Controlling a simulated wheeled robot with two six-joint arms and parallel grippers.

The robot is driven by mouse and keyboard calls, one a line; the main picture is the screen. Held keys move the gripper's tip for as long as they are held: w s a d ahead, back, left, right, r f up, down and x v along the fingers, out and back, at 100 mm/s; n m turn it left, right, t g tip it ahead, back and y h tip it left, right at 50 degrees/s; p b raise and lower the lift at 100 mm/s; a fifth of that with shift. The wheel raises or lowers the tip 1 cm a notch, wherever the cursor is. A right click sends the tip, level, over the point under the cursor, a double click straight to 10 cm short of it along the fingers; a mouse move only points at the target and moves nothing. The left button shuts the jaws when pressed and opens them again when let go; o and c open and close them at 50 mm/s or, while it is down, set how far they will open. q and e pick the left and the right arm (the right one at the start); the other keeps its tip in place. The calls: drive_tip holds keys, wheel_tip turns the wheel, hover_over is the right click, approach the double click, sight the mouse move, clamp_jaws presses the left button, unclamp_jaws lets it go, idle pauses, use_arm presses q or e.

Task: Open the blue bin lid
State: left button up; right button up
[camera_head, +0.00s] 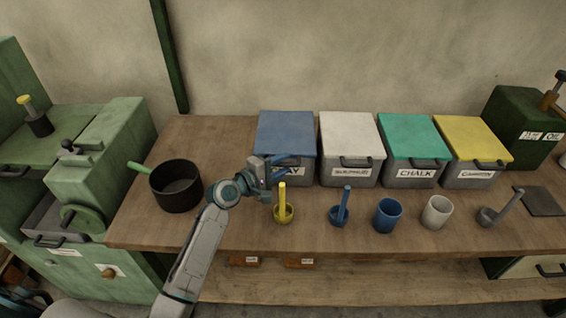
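The blue-lidded bin (300,150) stands at the left end of a row of bins at the back of the bench. Its blue lid (286,127) lies flat on top and looks shut. My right gripper is not in view.
Bins with white (350,133), green (411,136) and yellow (474,138) lids stand to the right. A black pot (176,190) is left of my arm. A yellow scoop (283,212), blue scoop (339,215), blue cup (387,216) and white cup (436,212) stand in front.

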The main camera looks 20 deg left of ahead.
use_arm(q)
drive_tip(key=shift+w+d+f, duration=0.1)
drive_tip(key=shift+w+d, duration=0.1)
drive_tip(key=shift+w, duration=0.1)
clamp_jaws()
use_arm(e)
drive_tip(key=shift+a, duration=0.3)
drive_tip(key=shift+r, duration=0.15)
